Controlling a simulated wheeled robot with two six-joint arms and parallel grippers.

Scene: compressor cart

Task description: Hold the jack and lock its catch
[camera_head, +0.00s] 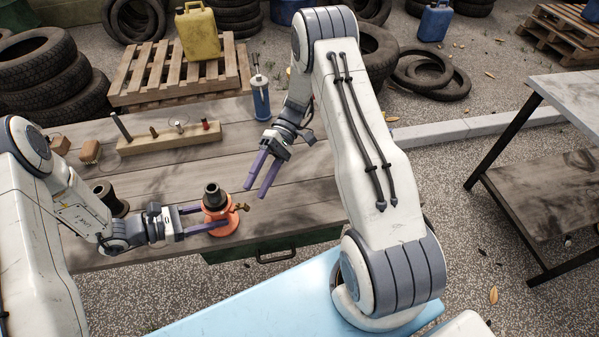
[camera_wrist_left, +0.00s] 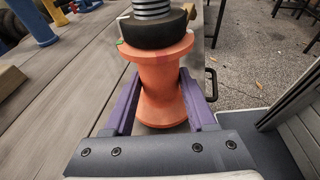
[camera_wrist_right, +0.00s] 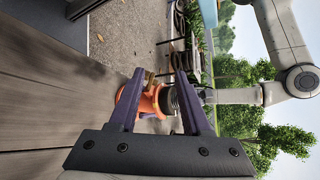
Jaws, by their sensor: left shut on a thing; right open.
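The orange jack (camera_head: 221,226) stands upright near the front edge of the wooden table, with a dark collar and threaded top. It also shows in the left wrist view (camera_wrist_left: 158,85) and sideways in the right wrist view (camera_wrist_right: 148,101). A small brass catch (camera_head: 241,207) sticks out on the jack's right side; it also shows in the right wrist view (camera_wrist_right: 150,78). My left gripper (camera_head: 207,221) is shut on the jack's narrow waist, one finger on each side. My right gripper (camera_head: 259,187) is open and empty, above and to the right of the jack, apart from the catch.
A wooden rack (camera_head: 170,139) with several small pegs lies behind the jack. A blue bottle (camera_head: 261,100) stands at the table's back edge. A dark cylinder (camera_head: 110,198) stands left of the jack. The tabletop right of the jack is clear.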

